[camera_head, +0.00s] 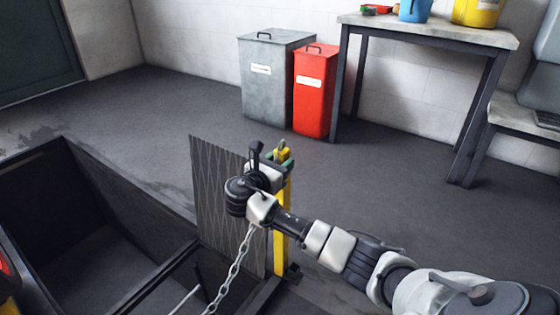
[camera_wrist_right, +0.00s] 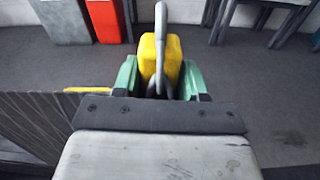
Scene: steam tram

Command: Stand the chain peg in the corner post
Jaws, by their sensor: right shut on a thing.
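My right gripper (camera_head: 280,165) is at the upper end of a yellow corner post (camera_head: 281,232), which stands at the corner of the pit. The peg's yellow top (camera_head: 284,150) shows just above the fingers in the head view. The peg's lower end is hidden by my gripper, so I cannot tell whether it is in the post. A grey chain (camera_head: 232,272) hangs from near my wrist down towards the pit. My left gripper is out of view.
A dark ribbed panel (camera_head: 215,190) stands left of the post, beside an open pit (camera_head: 85,240). A grey bin (camera_head: 268,85) and a red bin (camera_head: 315,95) stand by the wall. A table (camera_head: 430,30) is at the back right. The floor between is clear.

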